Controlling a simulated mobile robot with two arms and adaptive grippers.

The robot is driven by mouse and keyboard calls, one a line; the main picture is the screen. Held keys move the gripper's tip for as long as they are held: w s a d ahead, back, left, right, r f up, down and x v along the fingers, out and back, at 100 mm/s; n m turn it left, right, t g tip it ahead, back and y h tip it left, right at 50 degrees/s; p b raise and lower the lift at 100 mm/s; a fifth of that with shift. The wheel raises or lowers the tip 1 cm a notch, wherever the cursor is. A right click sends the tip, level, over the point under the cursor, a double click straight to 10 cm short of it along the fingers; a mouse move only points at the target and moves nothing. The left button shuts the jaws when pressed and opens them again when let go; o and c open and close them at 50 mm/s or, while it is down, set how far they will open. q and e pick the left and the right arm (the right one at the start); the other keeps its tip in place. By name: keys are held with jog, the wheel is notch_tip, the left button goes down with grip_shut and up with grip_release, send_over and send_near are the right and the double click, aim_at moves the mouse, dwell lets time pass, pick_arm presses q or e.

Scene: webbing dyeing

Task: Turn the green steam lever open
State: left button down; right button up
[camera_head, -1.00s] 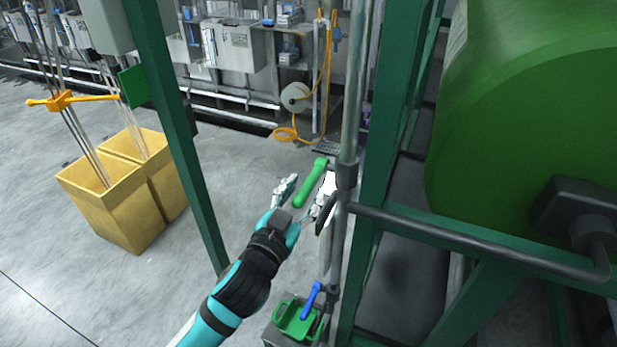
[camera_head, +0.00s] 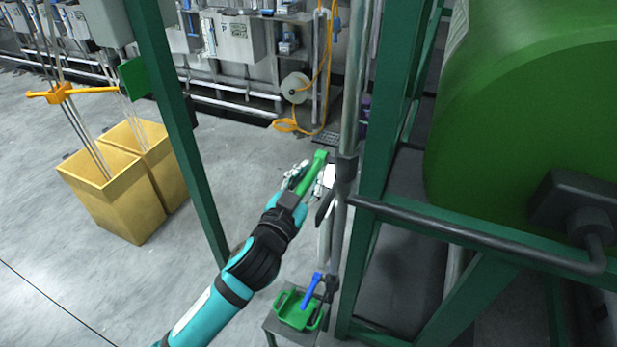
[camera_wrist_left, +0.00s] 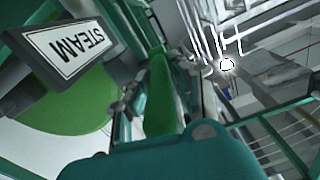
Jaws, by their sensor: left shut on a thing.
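The green steam lever (camera_head: 313,173) sticks out from the vertical grey pipe in the head view, slanting down and left from the pipe. My left gripper (camera_head: 309,178) has its fingers on both sides of the lever and is shut on it. In the left wrist view the lever (camera_wrist_left: 160,95) runs away from the gripper's teal body, between the fingers. A sign reading STEAM (camera_wrist_left: 80,47) shows at the upper left of that view. My right gripper is in neither view.
A green frame post (camera_head: 375,180) and a large green drum (camera_head: 530,120) stand to the right. A blue lever (camera_head: 312,290) and a green tray (camera_head: 290,312) sit below. Yellow bins (camera_head: 120,190) stand at the left; grey floor between is clear.

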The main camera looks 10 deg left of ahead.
aim_at(311, 171)
pick_arm(q)
jog(key=shift+r, duration=0.1)
dwell(0.3)
jog(key=shift+w+r+g+y, duration=0.15)
jog(key=shift+r+g+y, duration=0.35)
jog(key=shift+r+g, duration=0.8)
jog(key=shift+w+d+r+g+y, duration=0.15)
jog(key=shift+r+g+y, duration=0.1)
jog(key=shift+g, duration=0.45)
jog(key=shift+w+a+r+g+y, duration=0.15)
jog(key=shift+w+r+g, duration=0.1)
jog(key=shift+g, duration=0.45)
jog(key=shift+w+d+r+g+y, duration=0.15)
jog(key=shift+r+g+y, duration=0.1)
jog(key=shift+g, duration=0.45)
